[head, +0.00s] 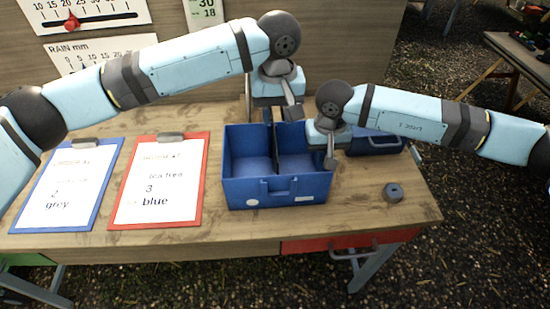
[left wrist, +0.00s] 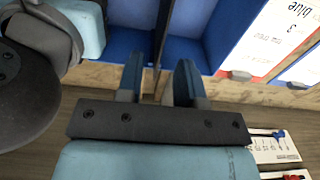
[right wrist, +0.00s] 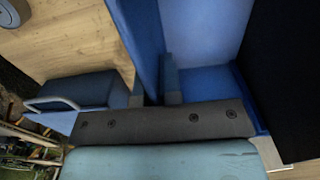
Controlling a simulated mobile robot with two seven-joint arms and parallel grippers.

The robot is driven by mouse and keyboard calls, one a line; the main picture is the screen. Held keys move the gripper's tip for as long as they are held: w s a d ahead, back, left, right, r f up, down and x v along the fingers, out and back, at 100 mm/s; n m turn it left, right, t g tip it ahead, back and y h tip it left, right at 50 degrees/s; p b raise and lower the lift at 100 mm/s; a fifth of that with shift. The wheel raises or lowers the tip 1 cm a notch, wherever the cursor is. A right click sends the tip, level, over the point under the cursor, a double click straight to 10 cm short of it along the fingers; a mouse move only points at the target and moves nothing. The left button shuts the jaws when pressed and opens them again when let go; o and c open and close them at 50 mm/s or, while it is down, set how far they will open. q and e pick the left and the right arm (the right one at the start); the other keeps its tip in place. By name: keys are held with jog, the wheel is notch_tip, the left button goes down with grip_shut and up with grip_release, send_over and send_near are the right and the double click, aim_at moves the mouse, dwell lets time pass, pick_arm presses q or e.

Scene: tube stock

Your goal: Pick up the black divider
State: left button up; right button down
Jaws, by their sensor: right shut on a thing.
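The blue crate (head: 237,190) stands on the wooden bench with two compartments. The black divider (head: 290,137) stands upright across its middle; its dark face also shows in the right wrist view (right wrist: 288,70). My left gripper (head: 279,112) is over the crate's back edge, pointing down. In the left wrist view its fingers (left wrist: 160,82) are apart, with the divider's thin edge lined up between them. I cannot tell how far down the fingers reach. My right gripper (head: 328,150) is at the crate's right side, shut on the crate's right wall (right wrist: 143,40).
A blue clipboard (head: 38,215) and a red clipboard (head: 118,213) lie left of the crate. A small grey-blue ring (head: 393,192) lies at the right, near a blue case (head: 380,143) with a handle. A wooden backboard (head: 340,50) rises behind. The bench front is clear.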

aim_at(275, 142)
pick_arm(q)
jog(key=f, duration=0.8)
jog(key=shift+a+f, duration=0.15)
jog(key=shift+a, duration=0.05)
grip_shut()
